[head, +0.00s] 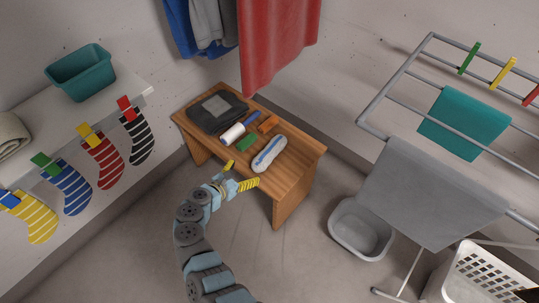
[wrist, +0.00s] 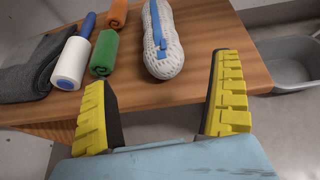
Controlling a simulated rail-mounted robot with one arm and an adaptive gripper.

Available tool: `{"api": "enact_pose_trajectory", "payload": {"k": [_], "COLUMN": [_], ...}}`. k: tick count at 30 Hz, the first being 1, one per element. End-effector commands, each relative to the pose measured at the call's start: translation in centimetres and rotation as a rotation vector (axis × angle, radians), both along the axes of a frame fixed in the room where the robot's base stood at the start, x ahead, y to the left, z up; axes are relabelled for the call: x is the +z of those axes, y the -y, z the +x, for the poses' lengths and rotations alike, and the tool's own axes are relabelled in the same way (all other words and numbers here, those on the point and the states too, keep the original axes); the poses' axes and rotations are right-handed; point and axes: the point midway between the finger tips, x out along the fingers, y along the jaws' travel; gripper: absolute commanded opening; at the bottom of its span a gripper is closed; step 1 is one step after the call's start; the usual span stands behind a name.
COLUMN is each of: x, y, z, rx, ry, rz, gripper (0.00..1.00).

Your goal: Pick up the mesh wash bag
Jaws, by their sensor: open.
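The mesh wash bag (head: 269,154) is a white netted, rounded long bundle with a blue stripe. It lies on the front right part of a small wooden table (head: 298,160). In the wrist view the bag (wrist: 162,45) lies beyond my fingers, its near end toward me. My gripper (head: 239,175) is open and empty at the table's front edge, short of the bag and not touching it. In the wrist view its yellow ridged fingertips (wrist: 165,95) stand wide apart, with the bag roughly between their lines.
Left of the bag lie a green roll (wrist: 104,52), an orange roll (wrist: 116,13), a white roller (wrist: 71,62) and dark folded cloth (head: 216,111). A grey basin (head: 361,229) and a drying rack (head: 396,78) stand at right. Socks hang from the left shelf.

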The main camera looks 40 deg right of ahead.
Motion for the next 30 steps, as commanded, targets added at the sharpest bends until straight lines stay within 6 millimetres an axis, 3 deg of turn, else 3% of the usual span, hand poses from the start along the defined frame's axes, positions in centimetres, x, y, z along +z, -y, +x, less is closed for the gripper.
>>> {"api": "enact_pose_trajectory", "payload": {"k": [7,15,30], "x": [-1.7,-3.0,-4.1], "y": [3.9,6.9,9.5], "z": [0.6,1.3,1.7], "rx": [-0.001,0.004,0.001], "ry": [-0.003,-0.001,-0.002], "rz": [-0.003,-0.002,-0.002], "gripper": [0.93,0.93,0.93]}}
